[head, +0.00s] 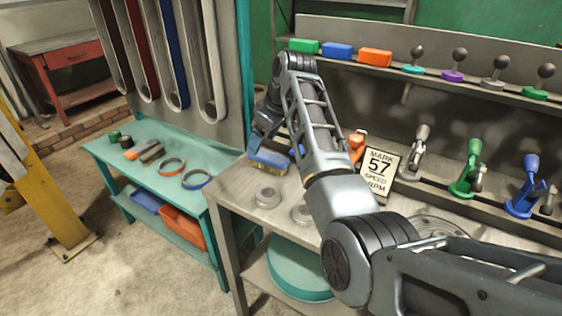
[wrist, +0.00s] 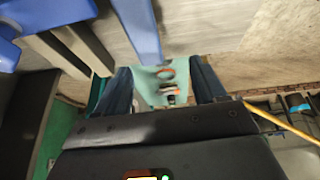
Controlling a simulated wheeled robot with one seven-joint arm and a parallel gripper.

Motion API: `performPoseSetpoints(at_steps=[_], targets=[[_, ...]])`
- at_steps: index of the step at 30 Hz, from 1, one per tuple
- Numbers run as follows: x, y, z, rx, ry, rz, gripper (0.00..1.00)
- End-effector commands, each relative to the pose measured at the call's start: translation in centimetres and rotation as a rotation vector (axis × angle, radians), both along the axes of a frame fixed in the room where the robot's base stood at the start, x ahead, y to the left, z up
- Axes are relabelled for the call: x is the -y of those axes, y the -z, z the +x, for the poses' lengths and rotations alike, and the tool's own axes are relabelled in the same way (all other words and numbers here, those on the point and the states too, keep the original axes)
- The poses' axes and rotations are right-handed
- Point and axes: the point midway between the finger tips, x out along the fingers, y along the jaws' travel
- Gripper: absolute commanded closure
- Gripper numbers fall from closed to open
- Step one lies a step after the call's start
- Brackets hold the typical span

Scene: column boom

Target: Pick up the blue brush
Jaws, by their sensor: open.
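The blue brush (head: 268,159), a blue block with tan bristles along its lower edge, is at the back left of the grey workbench in the head view. My gripper (head: 262,138) is right at the brush, just above or behind it, and my arm covers part of the area. In the wrist view my gripper (wrist: 162,88) shows two dark fingers spread apart with nothing held between them. A large blue shape (wrist: 72,12) fills the upper left of that view, very close; I cannot tell if it is the brush.
Two metal rings (head: 268,196) lie in front of the brush. A "MARK 57" sign (head: 381,174), an orange item (head: 357,146) and green (head: 467,172) and blue (head: 524,190) levers stand to the right. The teal bench (head: 130,185) at left holds rings and small items.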

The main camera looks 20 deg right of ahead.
Motion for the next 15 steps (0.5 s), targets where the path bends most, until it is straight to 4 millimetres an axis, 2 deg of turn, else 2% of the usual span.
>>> performPoseSetpoints(at_steps=[4, 15], targets=[[1.5, -0.4, -0.1, -0.046, -0.003, 0.0, 0.3], [1.1, 3.2, 0.6, -0.051, -0.002, 0.0, 0.3]])
